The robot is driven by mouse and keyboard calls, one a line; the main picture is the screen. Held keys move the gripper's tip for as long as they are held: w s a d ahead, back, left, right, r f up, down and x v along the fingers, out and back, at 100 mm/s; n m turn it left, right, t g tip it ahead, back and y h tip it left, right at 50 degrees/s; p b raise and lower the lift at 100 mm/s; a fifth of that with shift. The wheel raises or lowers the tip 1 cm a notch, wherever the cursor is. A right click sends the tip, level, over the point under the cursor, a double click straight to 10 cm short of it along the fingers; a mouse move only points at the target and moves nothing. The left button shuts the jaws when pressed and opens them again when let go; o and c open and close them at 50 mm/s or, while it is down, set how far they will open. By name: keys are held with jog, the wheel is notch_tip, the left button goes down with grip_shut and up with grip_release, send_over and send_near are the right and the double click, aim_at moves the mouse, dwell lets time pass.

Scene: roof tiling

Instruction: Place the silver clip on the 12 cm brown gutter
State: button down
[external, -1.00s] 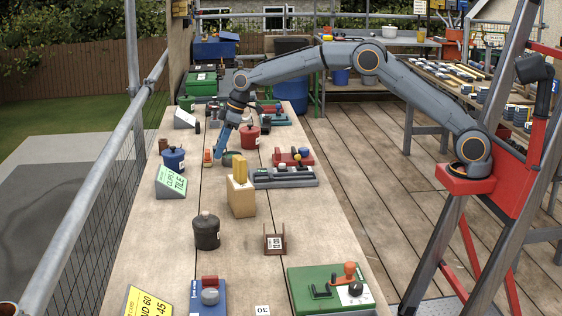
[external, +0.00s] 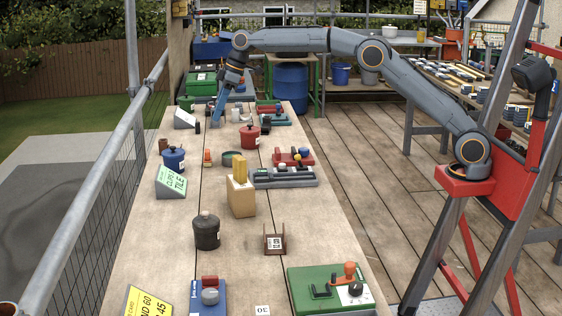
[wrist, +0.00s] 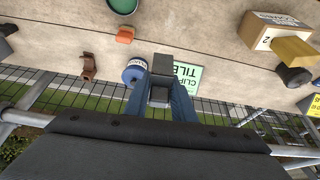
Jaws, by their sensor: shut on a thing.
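My gripper (external: 217,121) hangs over the far left part of the workbench, fingers pointing down. In the wrist view its blue fingers (wrist: 161,92) are shut on a small dark grey piece (wrist: 161,68), apparently the silver clip; its shape is mostly hidden. A small brown channel-like piece (wrist: 88,67) lies near the bench edge and also shows in the external view (external: 163,145), left of a blue pot. A second brown U-shaped piece (external: 275,243) with a white label stands nearer the camera. I cannot tell which is the 12 cm gutter.
Around the brown piece stand the blue pot (external: 173,159), a green clip sign (external: 171,183), an orange piece (external: 207,157) and a green dish (external: 232,158). A red pot (external: 250,137), wooden block (external: 241,203) and black pot (external: 206,232) stand farther along. A railing runs along the left.

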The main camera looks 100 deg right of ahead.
jog(key=s+a+n+p, duration=0.25)
jog(key=a+p, duration=0.45)
jog(key=a, duration=2.2)
jog(key=s+a+n+y+p, duration=0.1)
jog(key=s+a+p, duration=0.1)
jog(key=s+a, duration=0.6)
jog(key=s+a+n+y+p, duration=0.1)
jog(key=s+a+p, duration=0.25)
jog(key=a, duration=0.75)
jog(key=shift+m+g, duration=0.3)
jog(key=shift+m, duration=0.05)
notch_tip(320, 180, down, 14)
jog(key=shift+f+p, duration=0.15)
jog(key=shift+p, duration=0.65)
jog(key=shift+f, duration=0.35)
jog(key=shift+f, duration=0.25)
jog(key=c, duration=1.5)
grip_release()
